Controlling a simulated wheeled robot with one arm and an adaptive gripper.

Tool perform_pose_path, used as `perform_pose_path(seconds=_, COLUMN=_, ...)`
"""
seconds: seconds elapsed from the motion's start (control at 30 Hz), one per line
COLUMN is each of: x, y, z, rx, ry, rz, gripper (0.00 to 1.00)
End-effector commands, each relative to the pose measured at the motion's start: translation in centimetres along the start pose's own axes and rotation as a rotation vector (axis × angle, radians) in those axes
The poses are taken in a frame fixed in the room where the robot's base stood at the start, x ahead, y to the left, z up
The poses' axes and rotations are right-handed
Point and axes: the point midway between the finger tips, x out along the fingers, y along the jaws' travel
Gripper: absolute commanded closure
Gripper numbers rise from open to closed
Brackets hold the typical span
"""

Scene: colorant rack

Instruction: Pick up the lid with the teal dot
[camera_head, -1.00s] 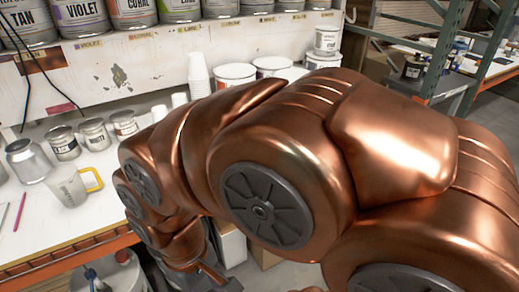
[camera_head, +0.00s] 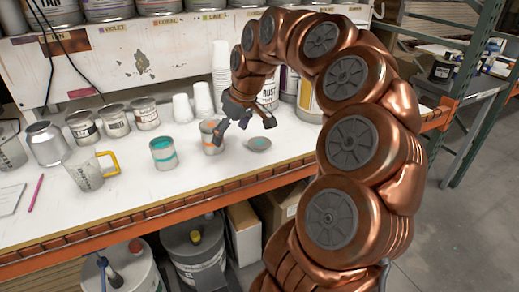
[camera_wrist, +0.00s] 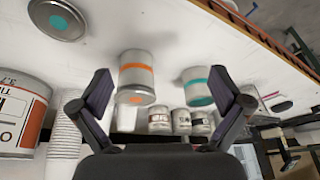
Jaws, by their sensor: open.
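The lid with the teal dot (camera_head: 258,143) is a small grey disc lying flat on the white tabletop. It also shows at the upper left of the wrist view (camera_wrist: 58,18), outside the space between the fingers. My gripper (camera_head: 243,130) is open and empty, pointing down above the table, close to the lid and apart from it. In the wrist view my gripper (camera_wrist: 163,96) has its two dark fingers spread wide. A can with an orange band (camera_head: 211,138) stands just left of the lid, near one finger. A teal-banded can (camera_head: 163,154) stands farther left.
Several small grey cans (camera_head: 115,121), a clear jug with a yellow handle (camera_head: 86,170) and stacked white cups (camera_head: 221,70) stand on the table (camera_head: 205,178). The tabletop in front of the lid is clear.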

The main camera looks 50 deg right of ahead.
Motion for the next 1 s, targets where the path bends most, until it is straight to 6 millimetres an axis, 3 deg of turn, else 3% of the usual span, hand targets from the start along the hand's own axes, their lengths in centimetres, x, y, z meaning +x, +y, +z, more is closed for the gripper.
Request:
perform_pose_path(seconds=0.03, x=0.6, y=3.0, z=0.5, rx=0.030, ry=0.015, rz=0.015, gripper=0.00)
perform_pose_path(seconds=0.1, x=0.8, y=6.4, z=1.3, rx=0.055, ry=0.032, rz=0.035, gripper=0.00)
perform_pose_path(seconds=0.2, x=1.2, y=10.1, z=2.6, rx=0.088, ry=0.042, rz=0.060, gripper=0.00)
perform_pose_path(seconds=0.3, x=1.3, y=12.4, z=3.6, rx=0.107, ry=0.048, rz=0.079, gripper=0.00)
perform_pose_path(seconds=0.43, x=1.7, y=13.5, z=4.1, rx=0.117, ry=0.050, rz=0.088, gripper=0.00)
perform_pose_path(seconds=1.0, x=6.5, y=14.4, z=3.1, rx=0.115, ry=0.047, rz=0.085, gripper=0.00)
